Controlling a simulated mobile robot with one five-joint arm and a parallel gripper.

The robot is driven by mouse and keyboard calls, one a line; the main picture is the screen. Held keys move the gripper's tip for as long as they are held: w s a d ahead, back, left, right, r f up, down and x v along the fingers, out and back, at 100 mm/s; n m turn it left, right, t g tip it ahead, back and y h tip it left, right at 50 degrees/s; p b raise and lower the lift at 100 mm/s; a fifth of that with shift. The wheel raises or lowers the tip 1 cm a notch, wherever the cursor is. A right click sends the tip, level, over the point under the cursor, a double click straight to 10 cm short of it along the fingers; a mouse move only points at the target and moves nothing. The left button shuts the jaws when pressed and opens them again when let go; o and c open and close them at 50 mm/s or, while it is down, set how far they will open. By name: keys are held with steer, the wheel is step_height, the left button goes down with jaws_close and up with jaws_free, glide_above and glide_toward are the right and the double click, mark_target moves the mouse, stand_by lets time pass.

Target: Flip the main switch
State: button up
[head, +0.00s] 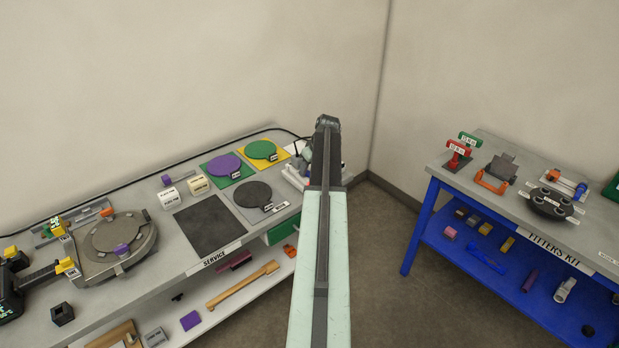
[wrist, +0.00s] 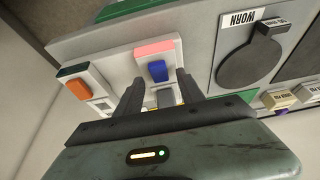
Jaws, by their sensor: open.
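In the wrist view my gripper (wrist: 157,84) is open, with its two dark fingers apart and nothing seen held between them. Just beyond the fingertips is a pale plate with a blue block (wrist: 157,71) and a pink-red bar (wrist: 154,49), which look like a switch. To the left a second pale plate carries an orange block (wrist: 75,89) beside a dark part. I cannot read a label that tells which one is the main switch. Whether a finger touches the plate is unclear. In the head view my arm hides the gripper and most of this area.
A round dark grey piece (wrist: 249,62) lies by a WORN label, right of the fingers. In the head view the grey service bench (head: 150,322) holds purple and green discs (head: 261,149). A blue-framed table (head: 432,185) stands right, with open floor between.

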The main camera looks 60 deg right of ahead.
steer(key=shift+w+d+f, duration=0.1)
steer(key=shift+w+f, duration=0.05)
steer(key=shift+f, duration=0.45)
steer(key=shift+r, duration=0.15)
jaws_close()
steer(key=shift+s+a+f+t+b, duration=0.35)
steer(key=shift+t+b, duration=0.25)
steer(key=shift+b, duration=0.35)
steer(key=shift+s+f+t+h+b, duration=0.1)
steer(key=shift+f+t+h+b, duration=0.1)
steer(key=shift+t+h+b, duration=0.4)
steer(key=shift+d+r+t+b, duration=0.1)
steer(key=shift+r+t+b, duration=0.2)
steer(key=shift+t+b, duration=0.35)
steer(key=shift+r, duration=0.15)
jaws_free()
